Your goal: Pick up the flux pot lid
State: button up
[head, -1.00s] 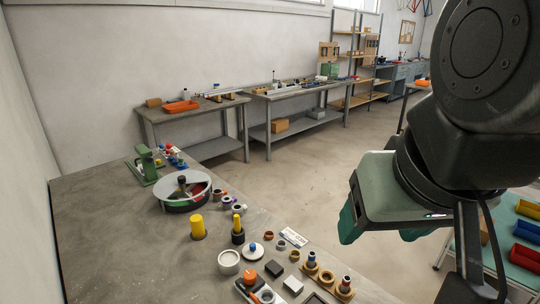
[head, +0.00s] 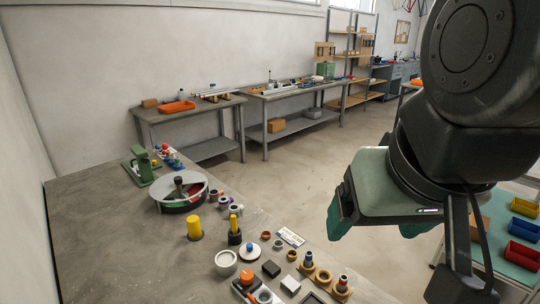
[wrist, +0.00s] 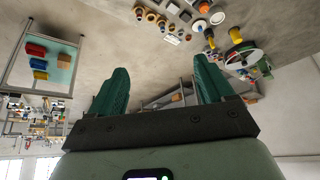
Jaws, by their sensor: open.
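The flux pot lid appears to be the small white disc with a blue knob (head: 253,251), lying on the grey bench. It also seems to show small in the wrist view (wrist: 199,25). An open white pot (head: 226,263) stands just left of it and is uncovered. My gripper (head: 376,222) is open and empty, with green fingers, well to the right of the lid and raised beyond the bench's edge. In the wrist view my gripper's fingers (wrist: 162,66) stand wide apart with nothing between them.
Around the lid are a yellow cylinder (head: 194,229), a yellow-handled tool in a black base (head: 234,230), a black block (head: 271,268) and several rings and posts. A round tray (head: 183,205) stands further back. The bench's left part is clear. Coloured bins (head: 522,255) stand at right.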

jog(key=w+a+m+g+y, duration=0.15)
jog(key=w+m, duration=0.25)
jog(key=w, duration=0.4)
jog(key=m+g, duration=0.3)
jog(key=m, duration=2)
send_over(250, 245)
jog(key=f, duration=3.7)
jog(key=shift+s+d+f, duration=0.15)
jog(key=shift+s+d, duration=0.05)
jog(key=shift+d, duration=0.1)
jog(key=shift+w+a+f, duration=0.1)
jog(key=shift+a+f, duration=0.05)
jog(key=shift+f, duration=0.9)
jog(key=shift+w+a+f, duration=0.1)
jog(key=shift+f, duration=0.9)
jog(key=shift+w+a+f, duration=0.1)
jog(key=shift+a+f, duration=0.05)
jog(key=shift+f, duration=0.9)
jog(key=shift+c, duration=0.3)
